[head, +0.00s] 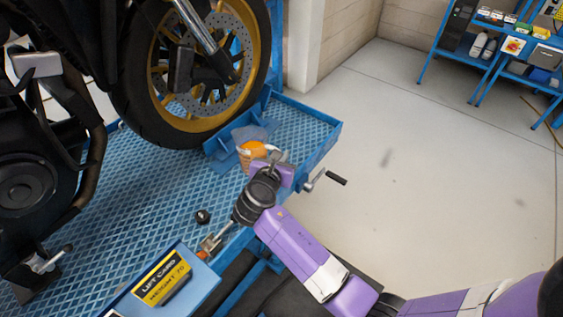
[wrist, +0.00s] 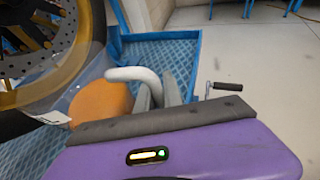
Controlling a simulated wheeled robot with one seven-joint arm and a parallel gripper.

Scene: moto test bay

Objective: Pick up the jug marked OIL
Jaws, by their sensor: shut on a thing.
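A translucent jug with an orange part (head: 252,150) stands at the front end of the blue lift platform, just past my gripper (head: 276,163). In the wrist view the jug's orange body (wrist: 102,101) is at the left, partly hidden by my purple gripper housing. A pale curved handle (wrist: 136,74) rises beside it. My gripper (wrist: 160,95) is shut on this handle. A whitish label patch shows low on the jug, but no word OIL can be read. I cannot tell whether the jug's base touches the platform.
A motorcycle wheel (head: 207,68) stands close behind the jug. The blue platform (head: 190,172) has a raised rim and a crank handle (head: 325,180) at its right. A lift card sign (head: 163,281) is in front. Open floor lies right, with blue shelves (head: 490,50) beyond.

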